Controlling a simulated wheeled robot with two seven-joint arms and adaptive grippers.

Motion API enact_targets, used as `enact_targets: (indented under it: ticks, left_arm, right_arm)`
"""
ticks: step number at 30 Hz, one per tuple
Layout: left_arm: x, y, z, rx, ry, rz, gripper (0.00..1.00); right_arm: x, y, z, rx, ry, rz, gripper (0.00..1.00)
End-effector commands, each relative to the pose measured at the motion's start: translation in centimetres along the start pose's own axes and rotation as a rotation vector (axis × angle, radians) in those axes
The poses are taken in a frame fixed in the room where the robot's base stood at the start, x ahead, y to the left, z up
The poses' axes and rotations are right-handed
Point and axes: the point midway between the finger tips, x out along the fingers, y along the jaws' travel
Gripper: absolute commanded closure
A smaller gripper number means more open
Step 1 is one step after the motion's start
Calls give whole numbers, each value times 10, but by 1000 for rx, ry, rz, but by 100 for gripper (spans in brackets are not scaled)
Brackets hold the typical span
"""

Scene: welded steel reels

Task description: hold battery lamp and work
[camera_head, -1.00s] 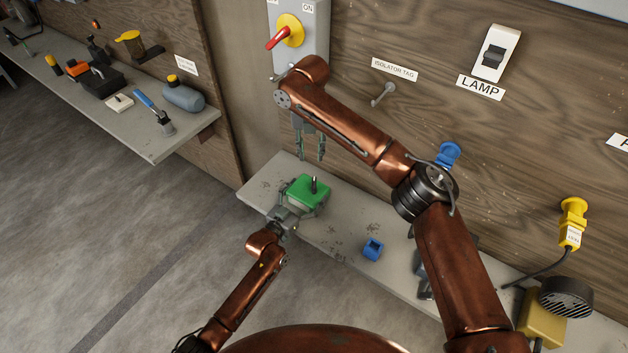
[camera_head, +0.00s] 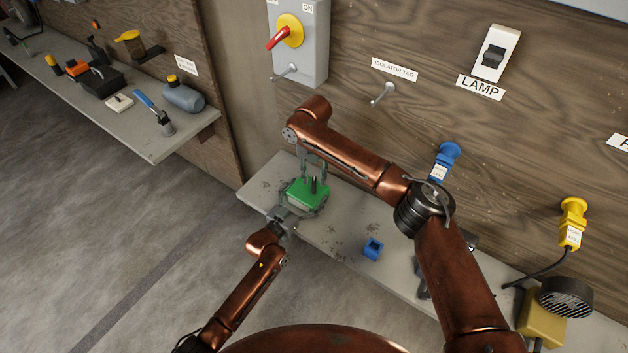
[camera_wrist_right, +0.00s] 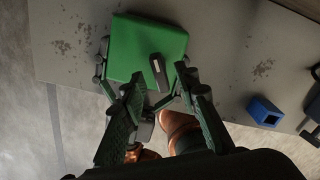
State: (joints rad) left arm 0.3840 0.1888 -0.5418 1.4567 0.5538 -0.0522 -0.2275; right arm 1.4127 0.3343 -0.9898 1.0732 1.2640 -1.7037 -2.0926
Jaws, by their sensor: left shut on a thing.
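A green-topped box (camera_head: 308,193) with a short dark stick standing up from its top sits on the grey bench; I cannot tell if it is the battery lamp. My left gripper (camera_head: 290,213) is shut on its near left side. My right gripper (camera_head: 313,178) points down over the box, its fingers open. In the right wrist view the spread fingers of my right gripper (camera_wrist_right: 145,80) are on either side of the dark stick (camera_wrist_right: 158,72), which looks untouched. A black round-headed unit on a yellow block (camera_head: 543,316) stands at the bench's right end.
A small blue hollow block (camera_head: 373,250) lies on the bench (camera_head: 335,232) to the right. On the wall are a red-handled isolator (camera_head: 290,32), a hook (camera_head: 383,94), the LAMP switch (camera_head: 496,53), a blue plug (camera_head: 445,160) and a corded yellow plug (camera_head: 572,222).

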Motion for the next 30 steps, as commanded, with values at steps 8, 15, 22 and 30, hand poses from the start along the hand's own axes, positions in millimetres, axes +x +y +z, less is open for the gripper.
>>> enact_targets:
  ticks: [8,15,22,30]
  left_arm:
    - [0,0,0,0,0,0,58]
    - [0,0,0,0,0,0,58]
    - [0,0,0,0,0,0,58]
    - [0,0,0,0,0,0,58]
  right_arm:
    - [14,0,0,0,0,0,71]
    - [15,0,0,0,0,0,71]
    - [14,0,0,0,0,0,85]
    - [14,0,0,0,0,0,100]
